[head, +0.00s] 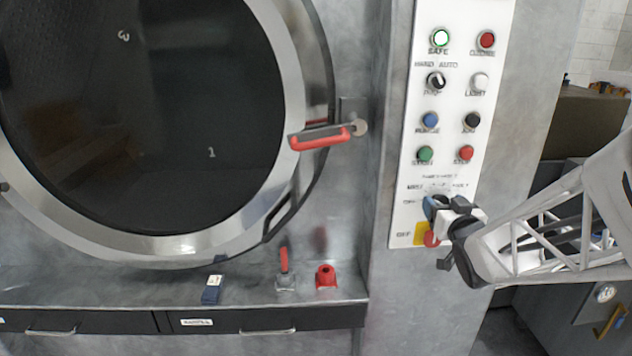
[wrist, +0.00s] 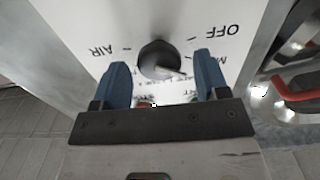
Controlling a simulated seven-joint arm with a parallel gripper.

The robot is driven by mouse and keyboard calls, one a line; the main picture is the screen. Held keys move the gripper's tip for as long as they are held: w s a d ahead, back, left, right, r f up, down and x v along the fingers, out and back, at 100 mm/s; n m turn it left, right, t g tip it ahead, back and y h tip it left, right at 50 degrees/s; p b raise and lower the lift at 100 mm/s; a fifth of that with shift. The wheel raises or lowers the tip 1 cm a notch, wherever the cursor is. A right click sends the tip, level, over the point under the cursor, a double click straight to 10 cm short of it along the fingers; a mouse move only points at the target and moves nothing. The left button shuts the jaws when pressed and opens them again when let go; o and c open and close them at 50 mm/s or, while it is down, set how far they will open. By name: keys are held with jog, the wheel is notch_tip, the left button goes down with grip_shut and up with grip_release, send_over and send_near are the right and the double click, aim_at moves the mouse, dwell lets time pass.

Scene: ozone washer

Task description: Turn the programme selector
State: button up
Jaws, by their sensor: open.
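The programme selector (wrist: 157,57) is a dark round knob on the white control panel (wrist: 95,22). My gripper (wrist: 161,64) is open, with one blue finger on each side of the knob. I cannot tell whether either finger touches it. In the head view my gripper (head: 438,207) is at the lower part of the panel and hides the selector.
Several buttons and a black-and-white knob (head: 436,82) sit higher on the panel. A red switch on a yellow plate (head: 420,234) is just below my gripper. Left of the panel are the round door (head: 165,244) and its red handle (head: 320,138).

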jog(key=shift+w, duration=0.45)
jog(key=c, duration=0.9)
jog(key=shift+m, duration=0.4)
jog(key=m, duration=0.3)
jog(key=shift+d, duration=0.1)
jog(key=shift+m, duration=2)
